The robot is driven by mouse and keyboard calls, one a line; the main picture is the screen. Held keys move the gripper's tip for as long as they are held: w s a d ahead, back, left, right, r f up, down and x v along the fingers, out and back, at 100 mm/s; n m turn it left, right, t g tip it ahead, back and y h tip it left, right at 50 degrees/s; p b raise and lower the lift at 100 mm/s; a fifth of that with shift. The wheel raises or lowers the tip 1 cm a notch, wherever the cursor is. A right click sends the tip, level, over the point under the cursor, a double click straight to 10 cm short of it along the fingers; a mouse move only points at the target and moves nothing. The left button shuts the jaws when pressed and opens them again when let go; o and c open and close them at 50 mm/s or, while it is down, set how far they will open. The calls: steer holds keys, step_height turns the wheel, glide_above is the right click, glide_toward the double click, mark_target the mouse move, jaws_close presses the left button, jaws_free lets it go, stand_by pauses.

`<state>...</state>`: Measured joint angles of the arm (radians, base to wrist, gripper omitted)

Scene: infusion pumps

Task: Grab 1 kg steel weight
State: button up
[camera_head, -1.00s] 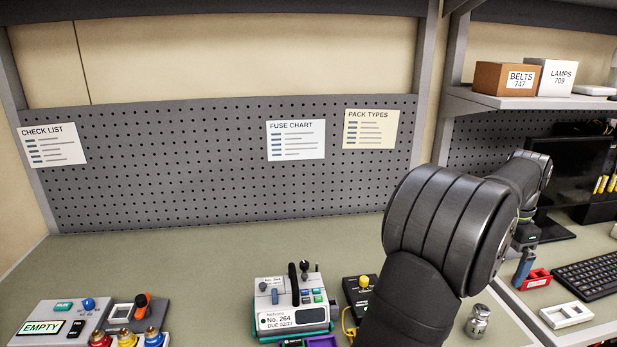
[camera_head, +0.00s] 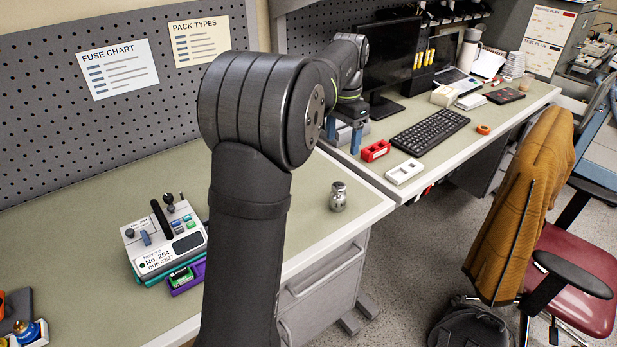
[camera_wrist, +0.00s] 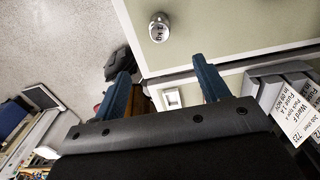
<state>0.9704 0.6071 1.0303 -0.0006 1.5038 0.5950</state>
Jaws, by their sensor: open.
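The steel weight (camera_head: 338,197), a small shiny metal cylinder with a knobbed top, stands upright near the right edge of the green bench. It also shows near the top middle of the wrist view (camera_wrist: 159,27). My gripper (camera_head: 342,133) is open and empty, with blue fingers. In the head view it appears beyond the weight, near the junction of the two benches. In the wrist view the fingers (camera_wrist: 161,70) are spread apart, and the weight lies past their tips, clear of both.
A red holder (camera_head: 375,150) and a white tray (camera_head: 404,171) lie right of the gripper, beside a keyboard (camera_head: 430,132). A pump unit (camera_head: 165,235) stands left of my arm. The bench around the weight is clear. A chair (camera_head: 570,270) stands at the right.

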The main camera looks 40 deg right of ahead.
mark_target(338, 196)
steer(key=a+f+n+h, duration=0.2)
steer(key=a+n, duration=0.1)
steer(key=n, duration=1.4)
steer(key=a+f+n+h, duration=0.2)
steer(key=a+n, duration=0.1)
steer(key=n, duration=1.5)
steer(key=x, duration=0.8)
steer(key=d+x, duration=0.1)
steer(key=x, duration=0.2)
steer(key=shift+f, duration=0.25)
steer(key=x, duration=0.4)
steer(key=shift+a+f, duration=0.25)
steer(key=shift+f, duration=0.15)
steer(key=shift+d+f, duration=0.15)
steer(key=shift+f, duration=0.2)
jaws_close()
steer(key=shift+r+h, duration=0.1)
steer(key=shift+h, duration=0.2)
